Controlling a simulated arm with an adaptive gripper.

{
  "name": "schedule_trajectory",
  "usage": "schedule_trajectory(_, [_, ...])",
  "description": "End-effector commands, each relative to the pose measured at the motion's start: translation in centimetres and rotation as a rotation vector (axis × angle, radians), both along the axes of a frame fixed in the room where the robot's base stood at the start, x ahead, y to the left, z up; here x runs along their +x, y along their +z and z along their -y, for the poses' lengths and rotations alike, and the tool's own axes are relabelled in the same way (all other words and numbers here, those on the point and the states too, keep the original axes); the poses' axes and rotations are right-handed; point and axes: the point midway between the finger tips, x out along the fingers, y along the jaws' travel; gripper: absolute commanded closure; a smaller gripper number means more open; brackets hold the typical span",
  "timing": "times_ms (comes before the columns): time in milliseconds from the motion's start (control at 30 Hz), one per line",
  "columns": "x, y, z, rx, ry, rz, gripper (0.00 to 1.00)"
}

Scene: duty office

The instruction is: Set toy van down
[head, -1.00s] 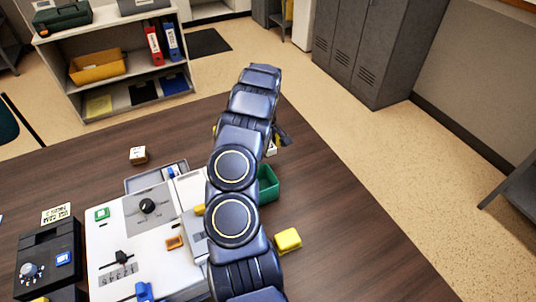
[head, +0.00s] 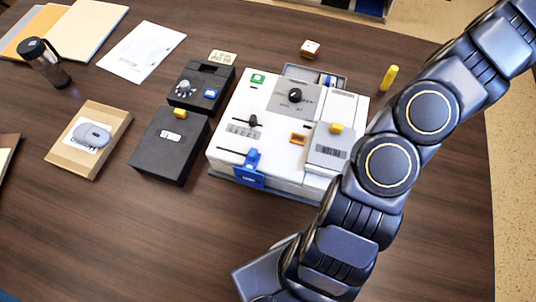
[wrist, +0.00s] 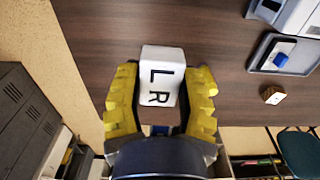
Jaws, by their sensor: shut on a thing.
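My gripper (wrist: 160,108) shows in the wrist view, its yellow fingers shut on a white block (wrist: 161,72) with dark letters L and R on its face. The block sits between the fingers, over the dark wooden table (wrist: 110,25). I cannot tell from its look whether it is the toy van, and no other van shows. How far it is above the table is unclear.
A white control panel (head: 268,130) stands mid-table, with a grey tray (head: 342,80) behind it. Black boxes (head: 170,143) are on the left. The table's right side (head: 450,190) looks bare.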

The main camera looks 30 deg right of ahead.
Motion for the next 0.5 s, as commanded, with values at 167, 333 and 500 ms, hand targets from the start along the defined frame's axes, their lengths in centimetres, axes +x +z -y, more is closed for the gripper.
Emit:
schedule_trajectory(167, [2.7,0.6,-1.3,0.001,0.072,0.003,0.95])
schedule_trajectory(333, [6.4,0.6,-3.4,0.005,0.176,0.007,0.95])
schedule_trajectory(500, [11.7,0.8,-7.2,0.003,0.337,0.015,0.95])
